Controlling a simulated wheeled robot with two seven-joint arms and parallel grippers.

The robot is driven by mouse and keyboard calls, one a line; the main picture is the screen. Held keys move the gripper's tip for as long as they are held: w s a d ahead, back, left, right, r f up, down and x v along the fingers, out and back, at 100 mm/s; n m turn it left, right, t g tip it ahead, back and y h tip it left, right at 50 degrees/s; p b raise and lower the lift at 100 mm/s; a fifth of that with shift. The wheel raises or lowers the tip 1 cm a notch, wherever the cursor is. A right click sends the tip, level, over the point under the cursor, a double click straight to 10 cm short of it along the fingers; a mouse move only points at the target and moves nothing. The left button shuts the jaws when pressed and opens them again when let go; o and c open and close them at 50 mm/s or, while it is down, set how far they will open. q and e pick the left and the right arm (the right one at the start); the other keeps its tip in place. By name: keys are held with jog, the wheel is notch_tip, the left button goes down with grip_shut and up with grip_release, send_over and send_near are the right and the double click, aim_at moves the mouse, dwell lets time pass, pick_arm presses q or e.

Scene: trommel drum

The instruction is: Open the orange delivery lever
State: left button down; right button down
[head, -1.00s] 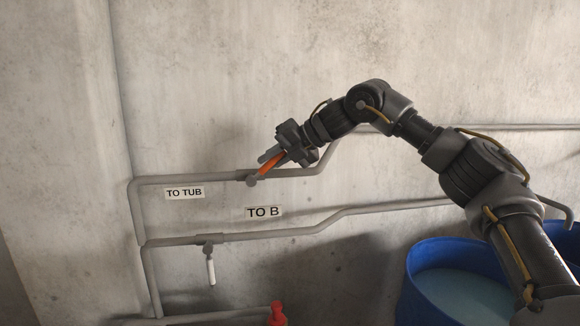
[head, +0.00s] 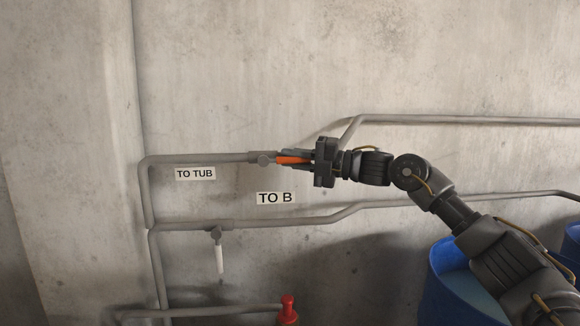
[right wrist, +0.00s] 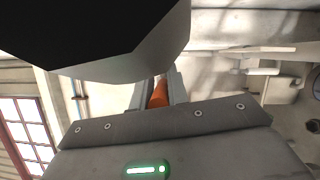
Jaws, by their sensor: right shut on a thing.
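The orange lever (head: 291,160) sits on the valve of the upper pipe, above and right of the "TO TUB" sign (head: 195,174). It points to the right, roughly in line with the pipe. My right gripper (head: 292,158) comes from the right and is shut on the lever. In the right wrist view the orange lever (right wrist: 160,92) shows between the two fingers, partly hidden by a dark part in front. My left gripper is in neither view.
A lower pipe carries a white lever (head: 219,259) hanging down, near the "TO B" sign (head: 274,198). A red fitting (head: 288,310) stands at the bottom. A blue barrel (head: 447,290) stands at the lower right under my right arm. The wall above the pipes is clear.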

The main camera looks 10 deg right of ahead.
jog(key=shift+a+f, duration=0.2)
jog(key=shift+f, duration=0.3)
jog(key=c, duration=1.8)
grip_release()
jog(key=o, duration=0.4)
jog(key=shift+s+d+r, duration=0.1)
jog(key=shift+s, duration=0.05)
jog(key=shift+o, duration=0.2)
jog(key=shift+r, duration=0.15)
jog(key=b+v, duration=0.4)
jog(key=v, duration=0.7)
